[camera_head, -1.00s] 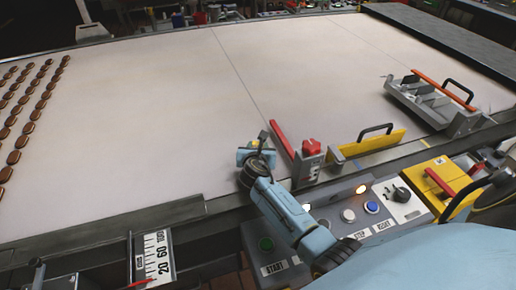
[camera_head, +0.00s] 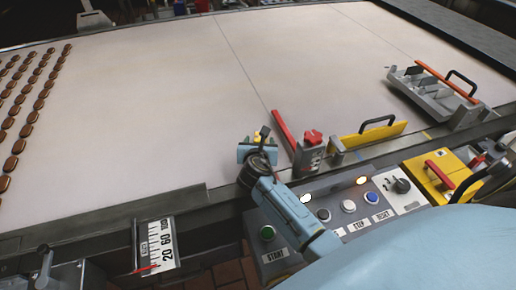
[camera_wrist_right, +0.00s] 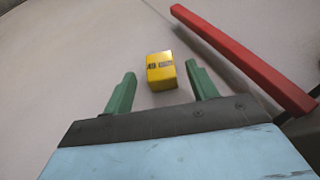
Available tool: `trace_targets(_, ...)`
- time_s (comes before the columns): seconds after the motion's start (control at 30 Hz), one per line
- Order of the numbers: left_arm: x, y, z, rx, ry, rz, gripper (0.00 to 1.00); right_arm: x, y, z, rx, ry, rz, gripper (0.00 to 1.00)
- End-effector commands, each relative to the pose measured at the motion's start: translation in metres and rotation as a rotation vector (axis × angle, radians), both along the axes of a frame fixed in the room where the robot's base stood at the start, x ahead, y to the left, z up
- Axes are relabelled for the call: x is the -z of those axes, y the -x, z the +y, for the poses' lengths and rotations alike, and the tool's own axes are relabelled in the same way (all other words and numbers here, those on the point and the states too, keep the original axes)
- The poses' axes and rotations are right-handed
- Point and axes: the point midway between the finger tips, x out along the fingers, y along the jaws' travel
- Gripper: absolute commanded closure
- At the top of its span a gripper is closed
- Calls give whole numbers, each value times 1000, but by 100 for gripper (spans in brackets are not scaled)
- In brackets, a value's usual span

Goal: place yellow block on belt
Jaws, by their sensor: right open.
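The yellow block (camera_wrist_right: 161,71) shows in the right wrist view with dark marks on its face. It appears to rest on the pale belt (camera_wrist_right: 70,60), just beyond and between my right gripper's green fingers. My right gripper (camera_wrist_right: 160,82) is open, with a gap on each side of the block. In the head view my right gripper (camera_head: 257,148) is over the near edge of the wide belt (camera_head: 170,110), left of a red bar. My left gripper is not in view.
The red bar (camera_head: 283,127) stands close to the right of my gripper, and shows in the wrist view (camera_wrist_right: 245,60). A yellow plate with a black handle (camera_head: 375,135) and a grey device (camera_head: 432,92) are farther right. Brown sweets (camera_head: 30,105) lie far left. The middle belt is clear.

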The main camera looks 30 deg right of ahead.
Motion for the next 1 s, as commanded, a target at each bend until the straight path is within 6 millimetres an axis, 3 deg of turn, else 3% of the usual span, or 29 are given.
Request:
trace_targets(0.2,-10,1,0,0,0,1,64,-19,36,26,-1,-3,2,42)
trace_targets(0.4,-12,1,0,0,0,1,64,-28,55,40,-1,-1,1,42)
trace_targets(0.83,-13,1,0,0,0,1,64,-31,59,43,0,-1,1,42)
trace_targets(1.0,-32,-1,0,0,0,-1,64,-50,59,43,1,-3,-1,42)
